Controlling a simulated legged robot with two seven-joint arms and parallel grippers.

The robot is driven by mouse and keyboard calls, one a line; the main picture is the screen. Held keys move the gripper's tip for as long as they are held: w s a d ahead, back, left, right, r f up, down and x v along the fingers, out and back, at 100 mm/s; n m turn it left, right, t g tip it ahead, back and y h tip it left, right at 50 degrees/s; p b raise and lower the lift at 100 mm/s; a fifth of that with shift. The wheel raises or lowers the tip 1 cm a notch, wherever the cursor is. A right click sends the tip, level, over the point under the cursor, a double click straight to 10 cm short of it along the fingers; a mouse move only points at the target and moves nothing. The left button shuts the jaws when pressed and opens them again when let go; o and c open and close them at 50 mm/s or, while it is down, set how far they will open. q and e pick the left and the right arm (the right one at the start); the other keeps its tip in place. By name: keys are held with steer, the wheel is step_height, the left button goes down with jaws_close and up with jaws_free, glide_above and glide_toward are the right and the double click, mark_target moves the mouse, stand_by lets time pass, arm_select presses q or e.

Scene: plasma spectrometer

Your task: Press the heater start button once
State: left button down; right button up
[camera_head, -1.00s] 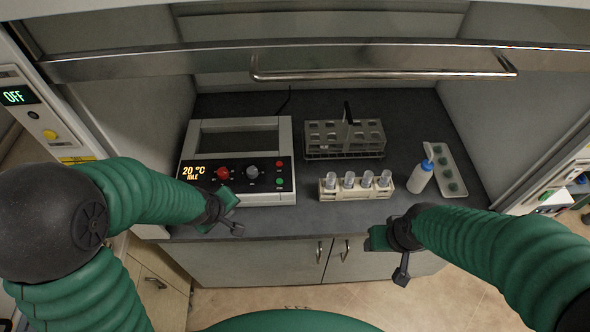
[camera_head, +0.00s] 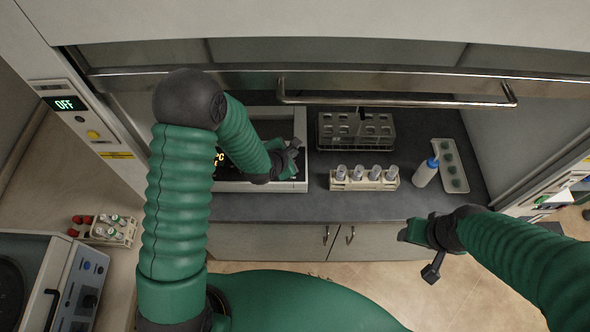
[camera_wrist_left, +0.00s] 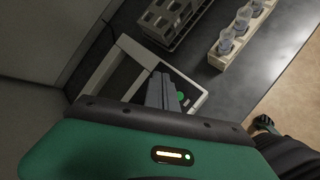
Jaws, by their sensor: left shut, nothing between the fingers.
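The heater (camera_head: 299,130) is a white-framed hot plate on the dark bench; its display, partly covered by my left arm, shows a yellow "°C". It also shows in the wrist view (camera_wrist_left: 108,66). A green button (camera_wrist_left: 181,97) shows on its black panel in the wrist view, with a small red mark beside it. My left gripper (camera_head: 292,157) is shut and empty over the panel's right end; its fingers (camera_wrist_left: 161,92) appear just beside the green button. I cannot tell whether they touch it. In the head view the button is hidden. My right gripper (camera_head: 424,240) hangs in front of the bench; its jaws are unclear.
Right of the heater stand a rack (camera_head: 355,132) and a holder with several tubes (camera_head: 364,179). A blue-capped bottle (camera_head: 425,173) and a tray (camera_head: 453,165) are farther right. A metal sash handle (camera_head: 395,98) crosses above. The bench's front strip is clear.

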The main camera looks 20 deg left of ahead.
arm_select(q)
step_height(320, 180, down, 8)
steer(key=b, duration=0.6)
steer(key=shift+a, duration=0.15)
steer(key=shift+f+b, duration=0.4)
stand_by(1.1)
steer(key=shift+f, duration=0.3)
steer(key=shift+f+b, duration=0.45)
steer(key=shift+b, duration=0.15)
stand_by(0.4)
steer(key=shift+s+r, duration=0.1)
steer(key=shift+r+p, duration=0.65)
steer(key=shift+r, duration=0.1)
